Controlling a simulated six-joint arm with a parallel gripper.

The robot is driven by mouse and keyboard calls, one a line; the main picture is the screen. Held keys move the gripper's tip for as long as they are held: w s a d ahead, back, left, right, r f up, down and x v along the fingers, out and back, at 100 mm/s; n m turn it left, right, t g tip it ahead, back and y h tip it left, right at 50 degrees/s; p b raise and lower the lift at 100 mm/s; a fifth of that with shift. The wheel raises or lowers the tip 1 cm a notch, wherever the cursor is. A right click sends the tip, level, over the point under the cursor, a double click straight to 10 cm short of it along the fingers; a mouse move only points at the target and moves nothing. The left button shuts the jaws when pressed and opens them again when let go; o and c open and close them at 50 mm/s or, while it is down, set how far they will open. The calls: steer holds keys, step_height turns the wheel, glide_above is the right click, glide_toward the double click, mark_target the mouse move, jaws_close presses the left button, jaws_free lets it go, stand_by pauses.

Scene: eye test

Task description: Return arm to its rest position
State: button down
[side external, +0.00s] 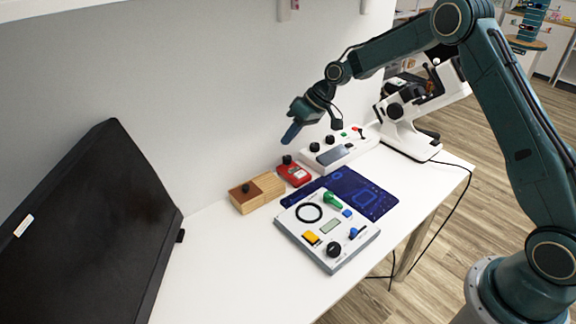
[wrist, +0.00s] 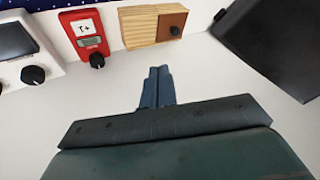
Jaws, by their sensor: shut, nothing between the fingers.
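My gripper (side external: 291,133) is raised above the back of the white table (side external: 211,262), near the wall, with its fingers pointing down and to the left. In the wrist view the two blue fingers of my gripper (wrist: 157,72) are pressed together with nothing between them. My gripper is apart from everything on the table. My arm reaches over from the right side, bent at the elbow.
Near the gripper are a wooden box (side external: 257,194), a red device (side external: 294,174) and a white control box (side external: 336,151). A microscope (side external: 408,133) stands right, a black monitor (side external: 85,225) left.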

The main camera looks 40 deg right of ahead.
steer(key=s+r+t+h, duration=0.1)
steer(key=s+r+h, duration=0.2)
steer(key=s+r, duration=1.5)
steer(key=s+d+m+h, duration=0.2)
steer(key=s, duration=2.1)
steer(key=shift+r+m+t+h, duration=0.15)
steer(key=shift+m+t+h, duration=0.15)
steer(key=shift+m+t, duration=0.1)
